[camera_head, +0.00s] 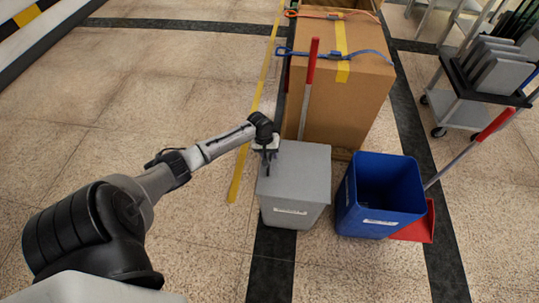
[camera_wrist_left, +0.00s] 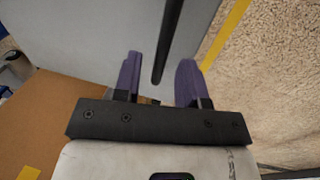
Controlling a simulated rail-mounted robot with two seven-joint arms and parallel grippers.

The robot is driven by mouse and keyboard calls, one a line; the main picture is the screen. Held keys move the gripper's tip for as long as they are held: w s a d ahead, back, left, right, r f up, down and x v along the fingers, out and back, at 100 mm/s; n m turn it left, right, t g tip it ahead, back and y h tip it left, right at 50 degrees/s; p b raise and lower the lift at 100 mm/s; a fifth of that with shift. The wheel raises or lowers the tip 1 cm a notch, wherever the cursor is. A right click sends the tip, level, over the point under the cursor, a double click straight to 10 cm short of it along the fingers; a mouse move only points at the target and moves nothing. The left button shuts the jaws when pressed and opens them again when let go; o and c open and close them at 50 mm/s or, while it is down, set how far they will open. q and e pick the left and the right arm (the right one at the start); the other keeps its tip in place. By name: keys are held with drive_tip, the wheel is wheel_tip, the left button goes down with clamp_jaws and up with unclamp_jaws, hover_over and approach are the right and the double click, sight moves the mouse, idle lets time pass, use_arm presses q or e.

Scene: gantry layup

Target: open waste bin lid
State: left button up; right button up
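The grey waste bin (camera_head: 292,185) stands on the floor with its flat grey lid down, and a white label is on its front. My left gripper (camera_head: 266,147) is at the lid's back left edge. In the left wrist view, the purple fingers of my left gripper (camera_wrist_left: 161,62) are apart. A dark bar, seemingly the lid's handle (camera_wrist_left: 168,35), runs between them, with a visible gap on each side. The grey lid (camera_wrist_left: 100,25) fills the area behind the fingers. My right gripper is not in view.
An open blue bin (camera_head: 378,200) stands right of the grey bin, with a red dustpan (camera_head: 415,228) beside it. A large cardboard box (camera_head: 340,100) and a red-handled pole (camera_head: 309,75) are behind. Floor to the left is clear.

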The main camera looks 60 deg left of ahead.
use_arm(q)
drive_tip(key=shift+c, duration=0.4)
clamp_jaws()
